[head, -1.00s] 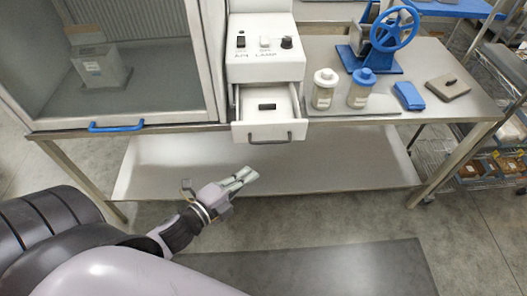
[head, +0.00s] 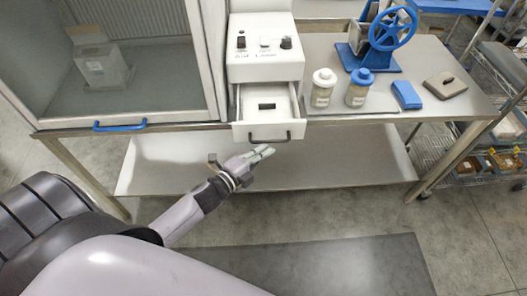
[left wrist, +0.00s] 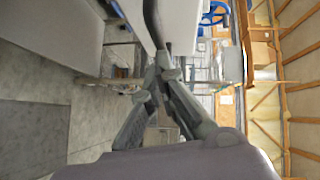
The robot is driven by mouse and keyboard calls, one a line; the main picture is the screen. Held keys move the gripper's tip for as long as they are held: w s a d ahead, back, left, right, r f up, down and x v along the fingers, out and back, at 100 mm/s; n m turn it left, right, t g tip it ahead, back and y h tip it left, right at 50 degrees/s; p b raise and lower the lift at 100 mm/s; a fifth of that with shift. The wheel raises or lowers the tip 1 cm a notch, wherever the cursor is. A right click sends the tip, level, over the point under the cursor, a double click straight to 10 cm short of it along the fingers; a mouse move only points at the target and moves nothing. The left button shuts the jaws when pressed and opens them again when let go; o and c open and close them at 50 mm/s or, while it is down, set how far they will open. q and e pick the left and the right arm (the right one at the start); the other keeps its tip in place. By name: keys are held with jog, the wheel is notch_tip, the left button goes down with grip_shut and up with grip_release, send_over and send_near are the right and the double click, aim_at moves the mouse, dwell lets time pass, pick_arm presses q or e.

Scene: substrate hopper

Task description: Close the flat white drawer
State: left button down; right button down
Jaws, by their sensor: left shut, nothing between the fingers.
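The flat white drawer (head: 251,129) stands pulled out of the white control box (head: 264,68) in the head view. A small black item (head: 267,106) lies inside it. Its dark bar handle (head: 269,139) is on the front face. My left gripper (head: 266,151) is shut and empty, just below and in front of the handle; I cannot tell whether it touches. In the left wrist view the closed fingers (left wrist: 158,72) point up the picture, with a pale surface close beyond them. My right gripper is not in view.
A glass-fronted cabinet with a blue handle (head: 120,126) stands left of the box. Two jars, with a white lid (head: 323,78) and a blue lid (head: 362,77), a blue block (head: 406,95) and a blue hand wheel (head: 392,30) stand right.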

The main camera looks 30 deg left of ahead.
aim_at(259, 108)
pick_arm(q)
jog(key=w+a+b, duration=0.1)
jog(key=w+a, duration=0.2)
jog(key=w, duration=0.2)
jog(key=w+a+b, duration=0.2)
jog(key=w+a, duration=0.1)
jog(key=w, duration=0.2)
jog(key=w+a+b, duration=0.2)
jog(key=w+a, duration=0.1)
jog(key=w, duration=0.2)
jog(key=shift+w+a, duration=0.4)
jog(key=shift+w+a+r, duration=0.1)
